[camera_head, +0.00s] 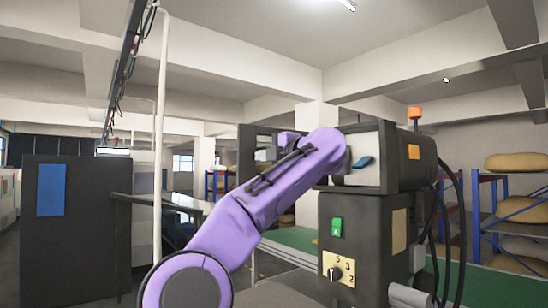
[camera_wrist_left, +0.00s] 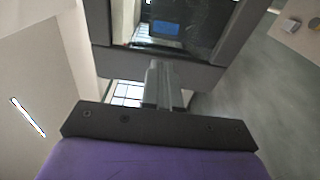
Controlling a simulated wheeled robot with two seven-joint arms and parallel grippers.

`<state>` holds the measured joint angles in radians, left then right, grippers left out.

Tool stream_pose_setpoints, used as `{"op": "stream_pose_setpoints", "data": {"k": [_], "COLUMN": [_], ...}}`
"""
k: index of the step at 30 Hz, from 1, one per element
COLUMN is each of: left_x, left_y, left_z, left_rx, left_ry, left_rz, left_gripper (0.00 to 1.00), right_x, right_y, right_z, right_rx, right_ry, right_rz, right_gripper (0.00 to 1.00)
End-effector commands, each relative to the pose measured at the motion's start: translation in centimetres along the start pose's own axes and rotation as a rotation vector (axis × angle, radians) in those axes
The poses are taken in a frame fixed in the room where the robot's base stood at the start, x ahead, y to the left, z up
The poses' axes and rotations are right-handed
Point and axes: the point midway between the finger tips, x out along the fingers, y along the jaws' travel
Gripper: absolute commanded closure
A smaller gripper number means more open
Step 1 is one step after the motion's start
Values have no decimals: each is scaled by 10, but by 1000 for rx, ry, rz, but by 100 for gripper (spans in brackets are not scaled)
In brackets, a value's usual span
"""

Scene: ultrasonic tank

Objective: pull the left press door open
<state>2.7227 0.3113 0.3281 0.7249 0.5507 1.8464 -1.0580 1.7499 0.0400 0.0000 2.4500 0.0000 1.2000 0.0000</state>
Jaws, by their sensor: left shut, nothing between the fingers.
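The press (camera_head: 362,235) is a dark machine at right in the head view, with a pale panel, a blue piece, a green switch and a dial. A dark frame (camera_head: 246,150) stands out to its left, partly behind my purple left arm; it looks like the left press door. In the left wrist view a dark frame with a clear pane (camera_wrist_left: 125,22) fills the top. My left gripper (camera_wrist_left: 162,72) is shut and empty, its fingertips overlapping the frame's lower bar; I cannot tell if they touch. It appears small in the head view (camera_head: 263,155). My right gripper is out of view.
A dark cabinet (camera_head: 85,230) with a blue panel stands at left. A pale pole (camera_head: 160,130) rises beside it. Blue racks with tan sacks (camera_head: 520,205) stand at right. An orange beacon (camera_head: 415,113) and black cables top and flank the press.

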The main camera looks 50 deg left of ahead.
Motion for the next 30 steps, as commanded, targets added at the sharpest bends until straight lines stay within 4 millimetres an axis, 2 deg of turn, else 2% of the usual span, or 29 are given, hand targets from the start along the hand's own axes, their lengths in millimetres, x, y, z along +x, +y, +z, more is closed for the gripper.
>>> {"op": "stream_pose_setpoints", "data": {"k": [6,9,13,18,30], "left_x": [-63,-88,-112,-125,-125], "left_y": [-4,-3,-2,-1,0], "left_z": [-3,-7,-10,-12,-12], "left_rx": [0,-1,0,1,1], "left_ry": [-7,-5,-5,-4,-4], "left_rz": [7,6,4,2,1], "left_gripper": [100,100,100,100,100], "right_x": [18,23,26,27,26], "right_y": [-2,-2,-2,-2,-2], "right_z": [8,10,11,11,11], "right_rx": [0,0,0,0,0], "right_ry": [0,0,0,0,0], "right_rz": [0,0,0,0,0], "right_gripper": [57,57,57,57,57]}}
